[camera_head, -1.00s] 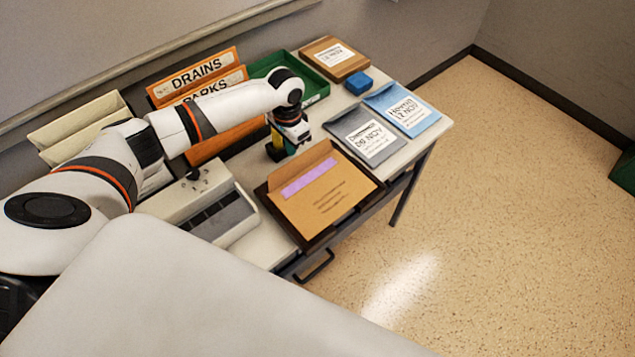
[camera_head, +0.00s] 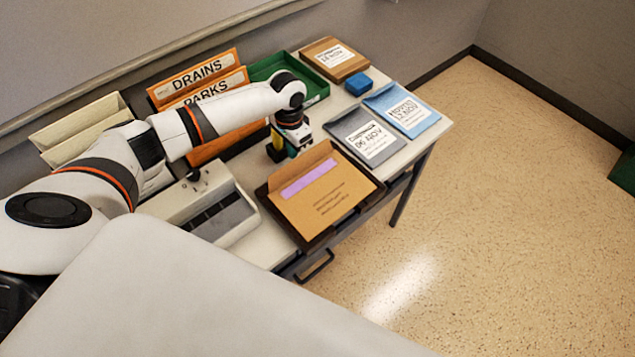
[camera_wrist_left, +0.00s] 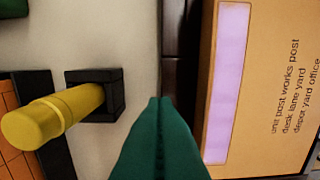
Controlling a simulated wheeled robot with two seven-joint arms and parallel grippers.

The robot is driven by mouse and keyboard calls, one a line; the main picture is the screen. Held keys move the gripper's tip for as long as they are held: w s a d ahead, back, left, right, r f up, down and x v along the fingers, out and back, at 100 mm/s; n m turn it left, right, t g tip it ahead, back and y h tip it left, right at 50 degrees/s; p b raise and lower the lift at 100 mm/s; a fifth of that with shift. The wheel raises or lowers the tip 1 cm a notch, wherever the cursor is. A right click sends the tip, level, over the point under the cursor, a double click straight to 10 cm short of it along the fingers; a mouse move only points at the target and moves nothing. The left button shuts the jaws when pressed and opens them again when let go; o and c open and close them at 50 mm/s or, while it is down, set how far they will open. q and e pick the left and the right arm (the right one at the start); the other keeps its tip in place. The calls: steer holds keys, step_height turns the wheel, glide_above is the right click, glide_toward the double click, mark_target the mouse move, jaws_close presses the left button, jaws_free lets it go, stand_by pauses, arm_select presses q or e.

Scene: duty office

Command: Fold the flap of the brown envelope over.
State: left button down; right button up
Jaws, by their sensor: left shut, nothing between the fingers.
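The brown envelope (camera_head: 335,200) lies in a dark tray (camera_head: 312,243) at the table's front, with a lilac strip (camera_head: 308,179) near its far edge. Its flap (camera_head: 300,165) is open along that far edge and seems to stand up. The envelope also shows at the right of the left wrist view (camera_wrist_left: 270,60), where the flap is seen only as a thin edge at most. My left gripper (camera_head: 291,152) is shut and empty, just behind the flap. Its green fingertips (camera_wrist_left: 160,103) point beside the tray's edge; I cannot tell if they touch the flap. My right gripper is not in view.
A yellow stick (camera_wrist_left: 55,112) in a black holder stands close to my left gripper. Grey (camera_head: 368,138) and blue (camera_head: 402,110) envelopes lie to the right. A grey device (camera_head: 215,210) stands left of the tray. Orange folders (camera_head: 195,75) and a green tray (camera_head: 318,88) are behind.

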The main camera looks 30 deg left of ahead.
arm_select(q)
steer(key=shift+s+d+f+p, duration=0.1)
steer(key=shift+s+d+p, duration=0.15)
steer(key=shift+d+p, duration=0.35)
steer(key=shift+s+d+f+p, duration=0.1)
steer(key=shift+s+d+p, duration=0.25)
steer(key=shift+d, duration=0.4)
steer(key=shift+s+d+f+p, duration=0.1)
steer(key=shift+s+d+p, duration=0.1)
steer(key=shift+d+p, duration=0.4)
steer(key=shift+d, duration=0.15)
steer(key=shift+s+d, duration=0.15)
steer(key=shift+d, duration=0.05)
step_height(320, 180, up, 9)
steer(key=p, duration=0.9)
steer(key=shift+p, duration=0.4)
steer(key=shift+s+f, duration=0.1)
